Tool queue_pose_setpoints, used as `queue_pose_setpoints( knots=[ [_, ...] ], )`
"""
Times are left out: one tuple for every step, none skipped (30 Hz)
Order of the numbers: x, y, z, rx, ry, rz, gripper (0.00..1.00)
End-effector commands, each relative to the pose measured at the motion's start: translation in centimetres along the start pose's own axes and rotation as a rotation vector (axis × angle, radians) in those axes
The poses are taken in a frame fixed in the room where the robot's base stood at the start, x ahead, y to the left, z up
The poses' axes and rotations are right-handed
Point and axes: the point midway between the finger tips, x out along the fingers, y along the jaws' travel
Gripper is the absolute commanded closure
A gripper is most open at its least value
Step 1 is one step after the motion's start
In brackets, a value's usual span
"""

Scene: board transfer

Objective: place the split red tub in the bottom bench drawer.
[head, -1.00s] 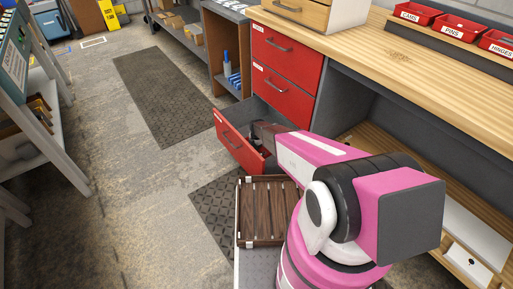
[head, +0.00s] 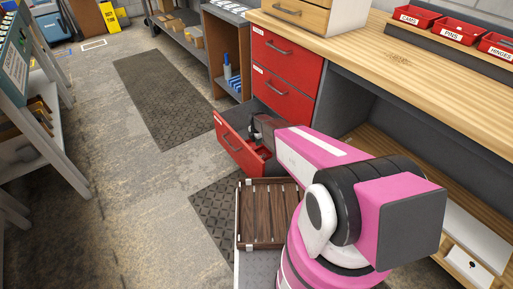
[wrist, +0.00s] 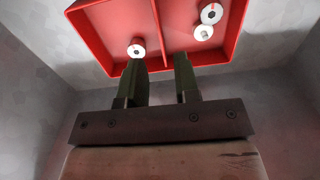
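The split red tub (wrist: 105,30) is in the upper part of the wrist view, with a divider between two compartments. White, ring-like pieces lie in both compartments. Grey walls surround the tub, which looks to be inside the open bottom bench drawer (head: 234,148). My gripper (wrist: 158,62) has its two dark fingers spread apart at the tub's near wall, one on each side of the divider's line. Nothing is gripped between them. In the head view my gripper (head: 257,128) is over the drawer, and my arm hides part of the drawer's inside.
Two shut red drawers (head: 284,53) sit above the open one, under the wooden benchtop (head: 420,65). A dark slatted wooden tray (head: 268,212) lies in front of the drawer. Floor with a dark mat (head: 165,95) is clear to the left.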

Motion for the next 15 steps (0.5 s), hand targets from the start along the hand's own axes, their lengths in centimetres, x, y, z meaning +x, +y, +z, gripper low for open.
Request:
queue_pose_setpoints(
  knots=[
    [-1.2,-0.1,-0.1,0.000,-0.001,0.002,0.71],
    [-1.7,-0.1,-0.1,0.000,-0.001,0.002,0.71],
    [-2.3,-0.1,-0.1,0.000,-0.001,0.001,0.71],
    [-2.8,-0.1,0.0,0.000,0.000,0.001,0.71],
    [-3.1,-0.1,-0.1,0.000,0.000,0.001,0.71],
    [-3.5,-0.1,0.0,0.000,0.000,0.001,0.71],
    [-3.8,-0.1,0.0,0.000,0.000,0.001,0.71],
    [-4.0,-0.1,0.0,0.000,0.000,0.001,0.71],
    [-4.3,-0.1,0.0,0.000,0.000,0.001,0.71],
    [-4.5,-0.1,0.0,0.001,0.000,0.001,0.71],
    [-4.7,-0.1,0.0,0.004,0.000,0.001,0.71],
    [-5.0,-0.3,0.0,0.014,0.000,0.001,0.71],
    [-5.4,-0.6,0.0,0.029,0.000,0.001,0.71],
    [-5.8,-0.9,0.1,0.050,0.000,0.001,0.71],
    [-6.5,-1.6,0.1,0.088,0.000,0.001,0.71]
  ],
)
